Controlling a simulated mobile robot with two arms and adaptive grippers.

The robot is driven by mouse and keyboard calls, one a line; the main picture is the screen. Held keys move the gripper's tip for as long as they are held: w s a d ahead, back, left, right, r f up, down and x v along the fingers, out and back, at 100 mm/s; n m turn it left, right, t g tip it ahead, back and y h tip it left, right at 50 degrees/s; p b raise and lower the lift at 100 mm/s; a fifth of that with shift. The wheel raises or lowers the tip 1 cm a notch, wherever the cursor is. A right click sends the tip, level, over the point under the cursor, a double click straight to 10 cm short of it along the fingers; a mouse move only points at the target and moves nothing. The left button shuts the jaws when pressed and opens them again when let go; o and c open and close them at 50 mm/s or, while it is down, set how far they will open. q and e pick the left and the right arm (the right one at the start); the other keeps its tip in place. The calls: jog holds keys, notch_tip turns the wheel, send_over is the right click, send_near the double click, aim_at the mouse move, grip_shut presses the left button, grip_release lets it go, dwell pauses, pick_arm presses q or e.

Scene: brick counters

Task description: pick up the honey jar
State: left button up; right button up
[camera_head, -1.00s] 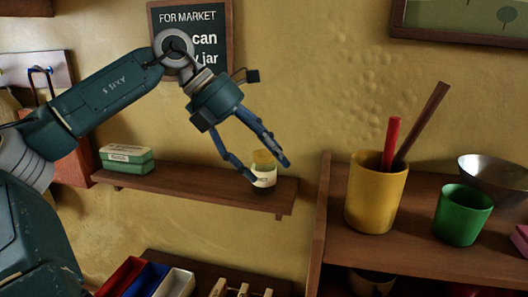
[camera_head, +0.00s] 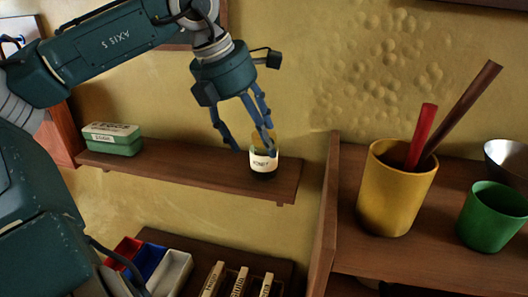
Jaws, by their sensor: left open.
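The honey jar (camera_head: 263,163) stands upright on the small wooden wall shelf (camera_head: 190,166), near its right end. It has a white label reading honey, a dark lower part and a yellowish top. My left gripper (camera_head: 252,150) comes down from above with its fingers spread open. One finger is left of the jar and others overlap the jar's top in the view. I cannot tell whether they touch it. My right gripper is not in view.
A green egg carton (camera_head: 112,138) sits at the shelf's left end. To the right, a wooden cabinet (camera_head: 350,262) holds a yellow cup (camera_head: 396,190) with two sticks, a green cup (camera_head: 492,218) and a metal bowl (camera_head: 508,160). Coloured bins (camera_head: 150,262) lie below.

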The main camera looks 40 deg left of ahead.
aim_at(264, 151)
pick_arm(q)
jog(key=p+x, duration=0.1)
jog(key=x, duration=0.4)
jog(key=c, duration=1.2)
jog(key=shift+r, duration=0.15)
